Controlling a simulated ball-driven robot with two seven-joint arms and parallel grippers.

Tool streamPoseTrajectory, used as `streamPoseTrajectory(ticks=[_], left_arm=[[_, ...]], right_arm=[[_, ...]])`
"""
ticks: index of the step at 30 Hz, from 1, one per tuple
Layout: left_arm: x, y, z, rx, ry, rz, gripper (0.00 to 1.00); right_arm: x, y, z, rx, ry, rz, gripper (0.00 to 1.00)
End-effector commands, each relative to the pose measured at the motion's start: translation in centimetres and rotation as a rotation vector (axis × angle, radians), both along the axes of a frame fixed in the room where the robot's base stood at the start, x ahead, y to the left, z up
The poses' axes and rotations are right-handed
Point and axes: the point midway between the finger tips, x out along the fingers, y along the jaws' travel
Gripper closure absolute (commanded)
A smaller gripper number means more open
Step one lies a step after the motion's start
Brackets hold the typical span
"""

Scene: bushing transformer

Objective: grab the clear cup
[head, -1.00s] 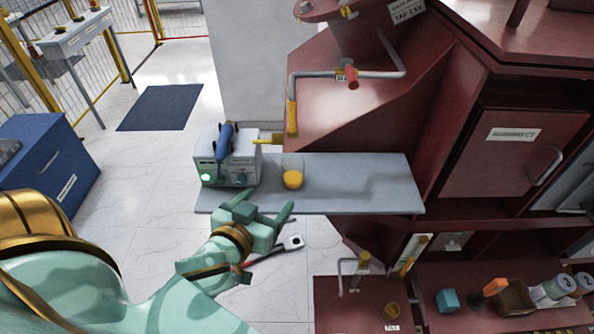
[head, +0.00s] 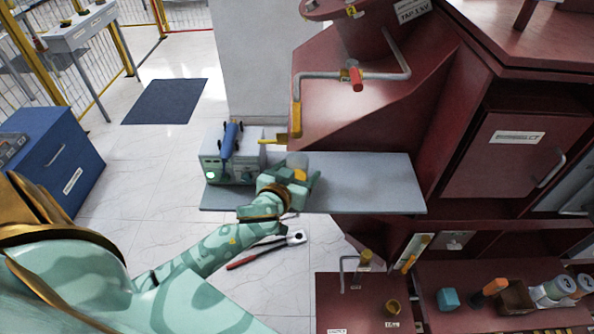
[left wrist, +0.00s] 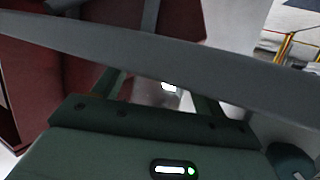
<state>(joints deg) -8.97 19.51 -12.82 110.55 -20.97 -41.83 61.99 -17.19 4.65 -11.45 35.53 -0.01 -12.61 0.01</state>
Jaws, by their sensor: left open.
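The clear cup (head: 298,161), with yellow at its bottom, stands on the grey shelf (head: 370,185) in the head view. My left gripper (head: 302,177) is open at the cup, with its fingers reaching over the shelf's front edge. The gripper hides part of the cup. I cannot tell whether the fingers touch it. In the left wrist view, a grey band, seemingly the shelf, crosses the fingers (left wrist: 162,92), and the cup cannot be made out clearly. My right gripper is not in view.
A grey device (head: 236,160) with a blue handle stands left of the cup. The dark red transformer housing (head: 350,115) rises behind the shelf. The shelf is clear to the cup's right. A red-handled tool (head: 270,248) lies below on the floor.

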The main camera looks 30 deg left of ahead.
Motion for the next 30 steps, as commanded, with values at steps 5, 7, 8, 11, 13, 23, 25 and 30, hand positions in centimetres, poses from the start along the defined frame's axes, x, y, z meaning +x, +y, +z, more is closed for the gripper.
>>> streamPoseTrajectory(ticks=[5,7,8,11,13,23,25,30], left_arm=[[0.0,0.0,0.0,0.000,0.000,0.000,0.53],[0.0,0.0,0.0,0.000,0.000,0.000,0.73],[-0.1,0.0,0.0,0.000,0.000,0.000,0.76],[-0.1,0.0,0.0,0.000,0.000,0.000,0.80],[-0.1,0.0,0.0,0.000,0.000,0.000,0.80],[0.0,-0.1,1.4,-0.002,-0.001,0.000,0.80],[0.0,-0.1,2.2,-0.003,-0.003,-0.001,0.80],[-1.3,-0.3,3.3,-0.003,0.004,-0.002,0.80]], right_arm=[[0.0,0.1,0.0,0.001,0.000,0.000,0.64],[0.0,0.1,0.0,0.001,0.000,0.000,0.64],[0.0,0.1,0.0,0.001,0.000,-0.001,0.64],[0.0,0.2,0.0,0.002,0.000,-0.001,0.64],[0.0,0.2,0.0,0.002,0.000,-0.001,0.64],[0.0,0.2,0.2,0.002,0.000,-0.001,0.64],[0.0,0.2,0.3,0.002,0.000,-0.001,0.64],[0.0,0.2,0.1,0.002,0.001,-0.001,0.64]])
